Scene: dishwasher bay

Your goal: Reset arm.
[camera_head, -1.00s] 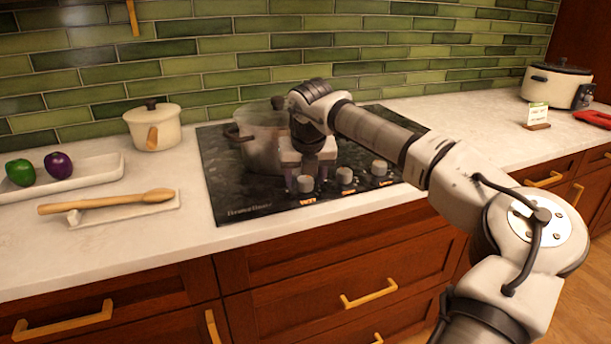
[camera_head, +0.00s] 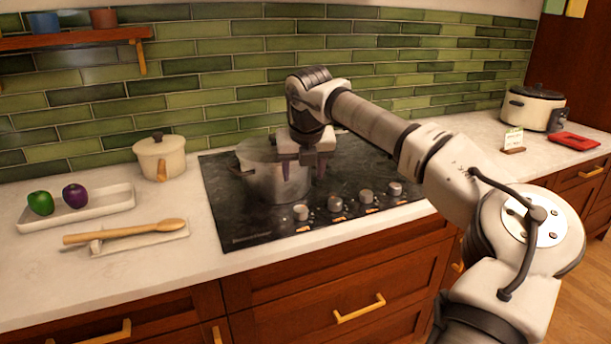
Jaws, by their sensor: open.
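My gripper (camera_head: 303,170) is open, its two fingers pointing down, at the end of my outstretched arm. In the picture it overlaps the right side of a steel pot (camera_head: 268,178) on the black cooktop (camera_head: 225,215). The fingers look empty. I cannot tell whether they touch the pot or how far above the cooktop they are. My gripper and arm hide part of the pot's right side and of the cooktop behind it.
Several knobs (camera_head: 336,204) line the cooktop's front. Left stand a cream pot (camera_head: 160,157), a tray (camera_head: 105,212) with vegetables and a wooden spoon (camera_head: 125,233). A slow cooker (camera_head: 535,108), a card (camera_head: 513,138) and a red item (camera_head: 573,141) lie right. A shelf (camera_head: 70,40) hangs upper left.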

